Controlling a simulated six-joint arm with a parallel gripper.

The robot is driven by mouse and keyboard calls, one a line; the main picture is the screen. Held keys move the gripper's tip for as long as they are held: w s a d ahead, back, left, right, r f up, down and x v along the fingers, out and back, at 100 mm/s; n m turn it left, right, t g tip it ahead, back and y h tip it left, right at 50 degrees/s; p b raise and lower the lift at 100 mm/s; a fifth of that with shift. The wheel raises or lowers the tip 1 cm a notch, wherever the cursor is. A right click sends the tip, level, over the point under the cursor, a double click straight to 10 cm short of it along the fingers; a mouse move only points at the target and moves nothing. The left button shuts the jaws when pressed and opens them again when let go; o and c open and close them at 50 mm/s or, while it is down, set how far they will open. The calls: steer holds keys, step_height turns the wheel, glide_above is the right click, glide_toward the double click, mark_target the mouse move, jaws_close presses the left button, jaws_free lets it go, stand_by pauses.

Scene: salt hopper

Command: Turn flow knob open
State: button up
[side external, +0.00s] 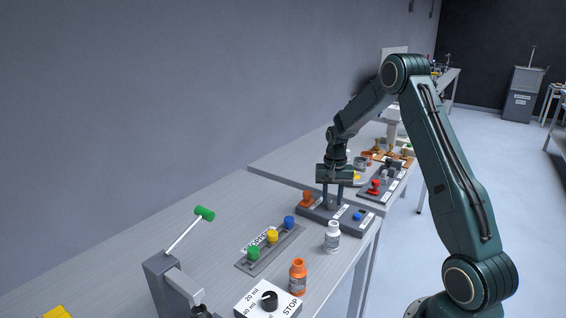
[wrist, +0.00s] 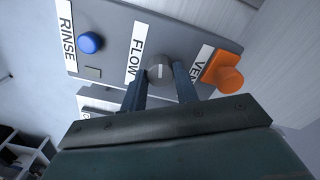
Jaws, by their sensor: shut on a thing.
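The flow knob (wrist: 160,69) is a round grey knob with a pale line, beside the FLOW label (wrist: 136,58) on a grey panel (wrist: 111,26) in the wrist view. My gripper (wrist: 160,80) is shut on the knob, with one dark finger on each side of it. In the side external view my gripper (side external: 333,203) points down at the middle of the grey panel (side external: 343,219), and its fingers hide the knob there.
A blue RINSE button (wrist: 91,42) and an orange VENT knob (wrist: 228,79) flank the knob. A lever with a green handle (side external: 204,213) rises at the front left.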

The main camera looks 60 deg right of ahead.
mark_target(332, 200)
steer(key=shift+m, duration=1.5)
steer(key=o, duration=1)
steer(key=shift+r, duration=0.2)
step_height(332, 200, up, 14)
steer(key=shift+f, duration=0.25)
